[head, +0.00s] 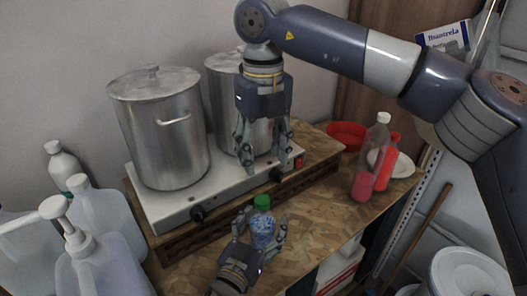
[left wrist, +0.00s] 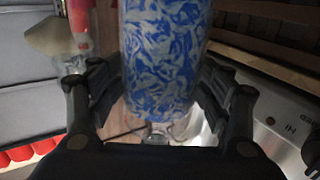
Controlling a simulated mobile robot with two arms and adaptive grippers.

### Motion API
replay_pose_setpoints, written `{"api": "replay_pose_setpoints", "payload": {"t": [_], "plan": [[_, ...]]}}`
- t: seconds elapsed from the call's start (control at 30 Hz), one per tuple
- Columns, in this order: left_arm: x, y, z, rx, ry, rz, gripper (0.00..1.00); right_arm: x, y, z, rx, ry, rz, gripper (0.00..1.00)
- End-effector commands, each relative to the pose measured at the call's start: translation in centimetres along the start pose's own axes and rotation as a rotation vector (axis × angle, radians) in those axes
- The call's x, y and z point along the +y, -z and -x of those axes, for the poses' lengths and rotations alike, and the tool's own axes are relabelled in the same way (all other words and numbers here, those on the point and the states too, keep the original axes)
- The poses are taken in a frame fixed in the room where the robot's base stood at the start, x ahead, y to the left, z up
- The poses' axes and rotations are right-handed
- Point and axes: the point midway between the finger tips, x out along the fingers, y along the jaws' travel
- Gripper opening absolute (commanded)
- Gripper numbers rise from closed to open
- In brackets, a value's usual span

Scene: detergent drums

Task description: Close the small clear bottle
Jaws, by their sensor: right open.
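A small bottle with a blue-and-white swirl pattern (head: 262,230) stands near the front of the wooden worktop area, with a green cap (head: 262,202) on its top. I cannot tell how tightly the cap sits. My left gripper (head: 257,238) has its fingers on both sides of the bottle body and is shut on it. In the left wrist view the patterned body (left wrist: 165,55) fills the space between the fingers; its top is out of frame. My right gripper (head: 264,155) points down above the cap, open and empty, apart from the bottle.
Two steel pots (head: 165,145) stand on a white hotplate (head: 225,185) behind the bottle. White jugs and a pump bottle (head: 100,260) are at the left. A tall bottle with red liquid (head: 365,170), a red bottle (head: 388,165) and a red bowl (head: 346,134) stand at the right.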

Motion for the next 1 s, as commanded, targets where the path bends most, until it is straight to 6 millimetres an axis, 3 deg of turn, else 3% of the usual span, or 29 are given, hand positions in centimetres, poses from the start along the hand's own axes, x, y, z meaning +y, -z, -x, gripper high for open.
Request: {"api": "replay_pose_setpoints", "payload": {"t": [0.47,1.0], "plan": [[0.0,-0.1,0.9,-0.001,0.0,0.001,0.78,0.0,0.0,0.0,0.0,0.0,0.0,0.5],[0.0,-0.1,9.8,-0.002,0.0,0.001,0.78,0.0,0.0,0.0,0.0,0.0,0.0,0.5]]}}
